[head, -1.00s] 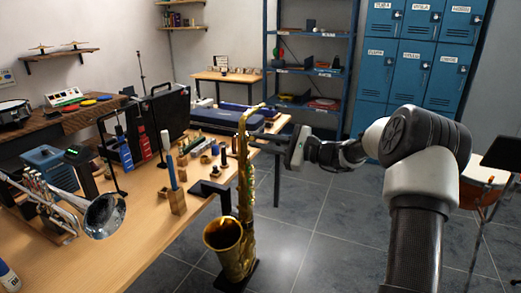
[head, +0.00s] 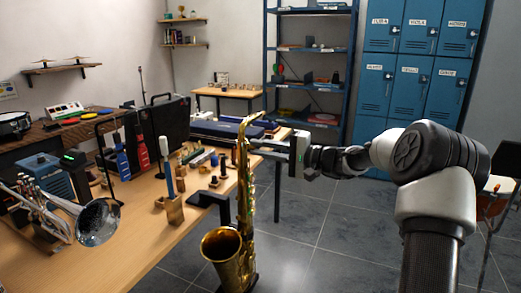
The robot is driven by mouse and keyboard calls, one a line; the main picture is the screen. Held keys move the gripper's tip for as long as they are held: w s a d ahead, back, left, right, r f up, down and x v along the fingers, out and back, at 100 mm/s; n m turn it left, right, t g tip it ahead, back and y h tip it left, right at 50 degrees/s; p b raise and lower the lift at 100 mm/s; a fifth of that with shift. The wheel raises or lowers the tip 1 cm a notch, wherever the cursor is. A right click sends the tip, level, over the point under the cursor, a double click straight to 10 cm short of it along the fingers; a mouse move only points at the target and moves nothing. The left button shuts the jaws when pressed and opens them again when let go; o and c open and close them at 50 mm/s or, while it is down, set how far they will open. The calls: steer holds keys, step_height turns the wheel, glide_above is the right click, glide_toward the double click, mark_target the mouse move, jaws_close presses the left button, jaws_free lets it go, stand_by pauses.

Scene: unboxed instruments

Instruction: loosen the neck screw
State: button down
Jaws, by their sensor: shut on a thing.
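A gold saxophone (head: 231,256) stands upright on a dark stand at the table's right edge, its bell facing forward and its curved neck (head: 245,122) at the top. My gripper (head: 254,146) reaches in from the right at the top of the body, just under the neck. Its fingers are shut at the neck joint, where the neck screw sits. The screw itself is too small and too hidden by the fingers to make out.
The wooden table (head: 150,252) holds a trumpet (head: 62,212) at the left, a wooden block with a blue-handled tool (head: 168,170), several small parts and black cases (head: 165,125). Blue lockers (head: 415,65) and a shelf rack stand behind. The floor right of the saxophone is clear.

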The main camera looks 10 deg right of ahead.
steer(key=shift+n, duration=1.6)
steer(key=c, duration=1.7)
jaws_free()
steer(key=shift+o, duration=0.2)
steer(key=p+v, duration=0.3)
steer(key=v, duration=1.4)
steer(key=shift+s+d, duration=0.15)
steer(key=shift+d, duration=0.05)
